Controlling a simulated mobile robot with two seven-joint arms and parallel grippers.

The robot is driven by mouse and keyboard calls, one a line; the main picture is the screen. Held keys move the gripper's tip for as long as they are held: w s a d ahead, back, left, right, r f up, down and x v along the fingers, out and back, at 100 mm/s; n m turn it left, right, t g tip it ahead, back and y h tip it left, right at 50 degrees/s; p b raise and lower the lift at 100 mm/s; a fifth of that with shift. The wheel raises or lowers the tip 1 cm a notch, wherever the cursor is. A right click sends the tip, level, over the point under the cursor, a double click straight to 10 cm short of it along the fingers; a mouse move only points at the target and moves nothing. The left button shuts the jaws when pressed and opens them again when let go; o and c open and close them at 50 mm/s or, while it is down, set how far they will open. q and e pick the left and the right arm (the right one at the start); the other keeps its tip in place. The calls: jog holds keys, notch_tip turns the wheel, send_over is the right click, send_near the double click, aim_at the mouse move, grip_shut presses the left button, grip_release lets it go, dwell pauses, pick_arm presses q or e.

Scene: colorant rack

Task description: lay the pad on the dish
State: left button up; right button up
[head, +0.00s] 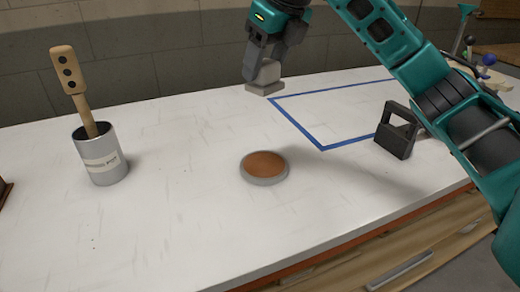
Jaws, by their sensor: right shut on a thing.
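The round dish (282,178) is shallow and grey, with a flat brown surface inside its rim. It sits in the middle of the white worktop. My right gripper (266,66) is above the worktop, beyond the dish in the picture. It is shut on a small grey piece with a flat, wider base (264,88), which I take to be the pad. The jaws hide the upper part of the pad. The pad is apart from the dish. My left gripper is not in view.
A metal canister (105,165) holds a wooden-handled tool (70,75) at the left. A blue taped outline (300,128) lies at the right of the worktop (170,230). A dark block with a handle (395,140) stands by its right side. Open worktop surrounds the dish.

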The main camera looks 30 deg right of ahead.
notch_tip(320, 180, down, 14)
jog(key=shift+r+b, duration=0.15)
jog(key=shift+b, duration=0.95)
notch_tip(320, 180, down, 4)
jog(key=shift+f+b, duration=0.1)
jog(key=shift+b, duration=0.25)
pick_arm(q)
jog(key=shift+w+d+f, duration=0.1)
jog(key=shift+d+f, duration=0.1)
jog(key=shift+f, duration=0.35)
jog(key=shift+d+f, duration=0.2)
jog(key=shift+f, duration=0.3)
pick_arm(e)
jog(key=shift+f, duration=0.1)
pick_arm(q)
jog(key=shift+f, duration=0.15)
pick_arm(e)
jog(key=o, duration=1)
jog(key=shift+o, duration=0.2)
